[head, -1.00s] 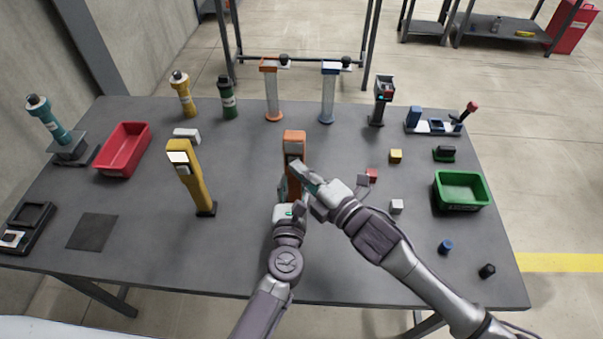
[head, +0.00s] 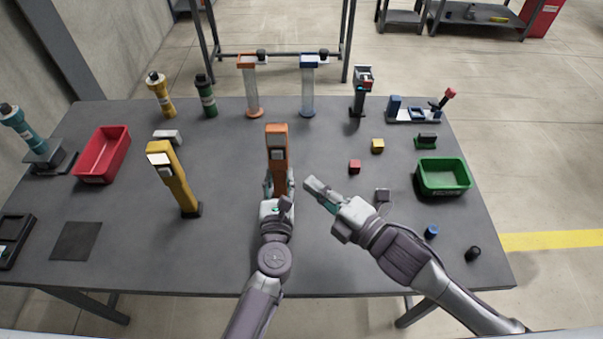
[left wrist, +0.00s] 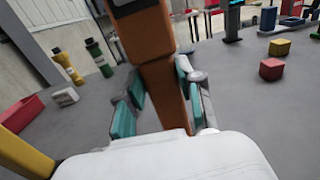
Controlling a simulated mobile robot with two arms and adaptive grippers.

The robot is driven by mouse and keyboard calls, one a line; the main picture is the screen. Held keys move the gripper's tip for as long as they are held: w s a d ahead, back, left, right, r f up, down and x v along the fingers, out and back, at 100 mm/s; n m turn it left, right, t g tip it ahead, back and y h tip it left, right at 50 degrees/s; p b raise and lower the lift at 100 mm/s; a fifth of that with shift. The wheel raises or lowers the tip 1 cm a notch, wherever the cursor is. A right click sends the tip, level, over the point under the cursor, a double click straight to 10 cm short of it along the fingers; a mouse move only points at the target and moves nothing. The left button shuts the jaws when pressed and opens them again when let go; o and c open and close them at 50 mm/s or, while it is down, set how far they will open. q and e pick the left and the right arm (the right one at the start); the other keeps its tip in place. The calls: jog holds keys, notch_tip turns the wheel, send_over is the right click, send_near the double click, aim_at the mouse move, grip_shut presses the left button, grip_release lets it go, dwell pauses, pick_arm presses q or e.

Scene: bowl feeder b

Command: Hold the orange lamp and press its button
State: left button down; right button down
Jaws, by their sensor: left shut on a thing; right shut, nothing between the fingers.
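My left gripper (head: 279,186) is shut on the lamp's lower body. In the left wrist view, the teal pads of my left gripper (left wrist: 158,104) lie on both sides of the orange lamp (left wrist: 150,45). The lamp's base is hidden behind my gripper. My right gripper (head: 312,187) is shut and empty, to the right of the lamp and apart from it. I cannot make out the button clearly.
A yellow lamp (head: 174,180) stands to the left, with a red bin (head: 103,171) beyond it. A green bin (head: 444,191) is at the right. Small blocks, including a red cube (head: 355,167), lie right of the lamp.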

pick_arm(q)
jog(key=shift+a+f, duration=0.1)
jog(key=shift+f, duration=0.1)
pick_arm(e)
jog(key=shift+s+d, duration=0.25)
jog(key=shift+s, duration=0.05)
pick_arm(q)
jog(key=c, duration=0.7)
grip_release()
jog(key=shift+o, duration=0.2)
jog(key=shift+r, duration=0.1)
jog(key=s+b, duration=0.2)
jog(key=s, duration=1.8)
pick_arm(e)
jog(key=shift+f, duration=1.1)
